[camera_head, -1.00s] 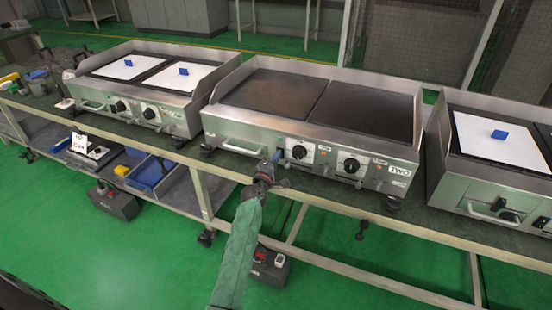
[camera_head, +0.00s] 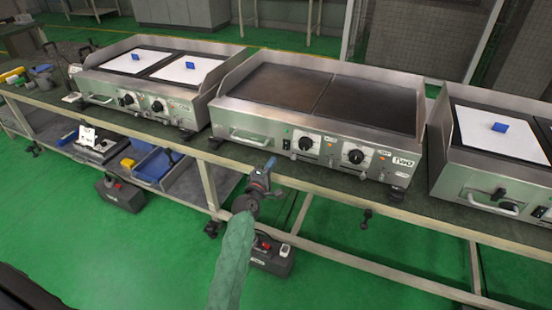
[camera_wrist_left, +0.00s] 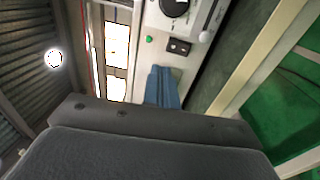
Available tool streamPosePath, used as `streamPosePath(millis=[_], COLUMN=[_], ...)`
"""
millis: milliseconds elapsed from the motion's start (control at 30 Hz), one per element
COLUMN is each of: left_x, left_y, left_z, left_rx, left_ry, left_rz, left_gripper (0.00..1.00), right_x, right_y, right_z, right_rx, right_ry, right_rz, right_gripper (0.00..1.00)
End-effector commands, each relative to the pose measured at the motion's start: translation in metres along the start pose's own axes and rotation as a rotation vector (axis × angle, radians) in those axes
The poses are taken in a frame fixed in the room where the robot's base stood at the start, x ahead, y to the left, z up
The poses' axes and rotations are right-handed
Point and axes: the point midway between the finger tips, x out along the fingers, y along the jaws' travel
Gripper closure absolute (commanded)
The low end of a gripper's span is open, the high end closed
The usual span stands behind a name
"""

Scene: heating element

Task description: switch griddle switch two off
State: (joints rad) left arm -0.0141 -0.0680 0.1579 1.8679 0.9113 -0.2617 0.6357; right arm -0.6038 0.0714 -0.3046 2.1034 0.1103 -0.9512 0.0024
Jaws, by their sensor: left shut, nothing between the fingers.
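The griddle labelled TWO (camera_head: 403,162) stands in the middle of the table, with two dark, bare plates. Its front panel has two black knobs, a small dark switch (camera_head: 286,144) at the left of the knobs and a green light (camera_head: 287,131) above it. The switch (camera_wrist_left: 179,46) and the green light (camera_wrist_left: 149,39) also show in the left wrist view; which way the switch is set I cannot tell. My left gripper (camera_head: 267,166) is shut and empty, in front of and below the panel, apart from the switch. Its blue fingers (camera_wrist_left: 162,86) point toward the panel. My right gripper is not in view.
Another griddle (camera_head: 150,75) with white plates and blue blocks stands to the left, and one more (camera_head: 480,150) to the right. The table's front rail (camera_head: 330,195) runs beneath the panel. A lower shelf holds a blue bin (camera_head: 160,165). Green floor is open in front.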

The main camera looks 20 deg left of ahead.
Motion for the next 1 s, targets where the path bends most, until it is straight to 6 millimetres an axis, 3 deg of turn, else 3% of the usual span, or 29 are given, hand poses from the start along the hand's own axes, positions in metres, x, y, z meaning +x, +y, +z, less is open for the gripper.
streamPosePath(millis=[100, 300, 1000], left_x=[-0.015, -0.026, -0.028], left_y=[0.003, 0.007, 0.003], left_z=[0.000, 0.001, 0.006], left_rx=[-0.001, 0.000, 0.066], left_ry=[0.000, -0.001, -0.029], left_rz=[0.000, 0.000, -0.020], left_gripper=[1.00, 1.00, 1.00], right_x=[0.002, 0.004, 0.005], right_y=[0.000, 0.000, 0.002], right_z=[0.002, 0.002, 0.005], right_rx=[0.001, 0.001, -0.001], right_ry=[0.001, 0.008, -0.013], right_rz=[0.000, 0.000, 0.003], right_gripper=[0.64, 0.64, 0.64])
